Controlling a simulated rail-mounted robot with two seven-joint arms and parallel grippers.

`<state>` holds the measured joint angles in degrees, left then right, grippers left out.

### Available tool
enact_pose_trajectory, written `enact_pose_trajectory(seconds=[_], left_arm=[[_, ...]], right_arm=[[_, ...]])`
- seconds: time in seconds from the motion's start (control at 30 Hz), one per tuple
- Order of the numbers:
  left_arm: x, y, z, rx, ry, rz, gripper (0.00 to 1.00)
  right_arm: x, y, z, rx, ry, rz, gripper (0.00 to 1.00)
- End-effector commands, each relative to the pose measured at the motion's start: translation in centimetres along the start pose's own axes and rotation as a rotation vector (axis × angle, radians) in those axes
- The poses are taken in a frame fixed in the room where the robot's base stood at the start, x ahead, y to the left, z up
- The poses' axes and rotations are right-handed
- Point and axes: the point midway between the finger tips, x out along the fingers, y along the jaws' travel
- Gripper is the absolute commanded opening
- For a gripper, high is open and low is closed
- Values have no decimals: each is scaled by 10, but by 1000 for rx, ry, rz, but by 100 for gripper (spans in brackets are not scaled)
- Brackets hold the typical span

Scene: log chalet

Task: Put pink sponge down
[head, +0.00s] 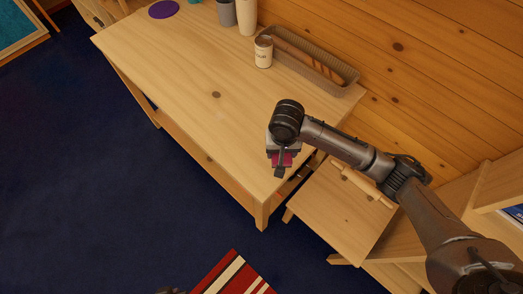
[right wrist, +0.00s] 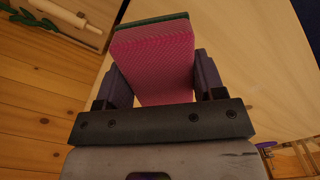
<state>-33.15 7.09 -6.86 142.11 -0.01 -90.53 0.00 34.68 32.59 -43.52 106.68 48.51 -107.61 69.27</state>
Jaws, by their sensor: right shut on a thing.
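The pink sponge (right wrist: 155,58) has a dark green layer along its far edge. My right gripper (right wrist: 160,80) is shut on it, with one dark finger on each side, in the right wrist view. In the head view the sponge (head: 283,160) shows only in part below my right wrist. My right gripper (head: 280,162) is over the right front corner of the wooden table (head: 190,100). I cannot tell how high the sponge is above the tabletop.
The middle is clear. A rolling pin (head: 366,187) lies on a lower wooden surface at right.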

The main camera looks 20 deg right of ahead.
Motion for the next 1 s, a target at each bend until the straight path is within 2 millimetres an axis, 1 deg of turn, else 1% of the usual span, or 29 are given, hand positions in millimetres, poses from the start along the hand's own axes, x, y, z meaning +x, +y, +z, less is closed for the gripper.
enact_pose_trajectory(seconds=[0.03, 0.2, 0.4, 0.5, 0.67, 0.9, 1.0], left_arm=[[-3, 0, -1, -1, 0, 1, 0], [-7, 1, -3, -5, 1, 4, 0], [-9, 2, -3, -8, 1, 7, 0], [-10, 2, -4, -8, 1, 6, 0], [-11, 2, -4, -7, 0, 6, 0], [-18, 0, -5, -3, -1, 3, 0], [-19, -1, -5, 1, -2, 0, 0]], right_arm=[[5, -10, -6, 1, -2, 0, 41], [25, -38, -26, 3, -1, 0, 41], [40, -57, -40, 3, 0, 0, 41], [44, -62, -44, 2, 0, 0, 41], [50, -64, -45, 2, 0, 1, 41], [78, -63, -45, 3, 0, 2, 41], [85, -64, -45, 2, 1, 1, 41]])
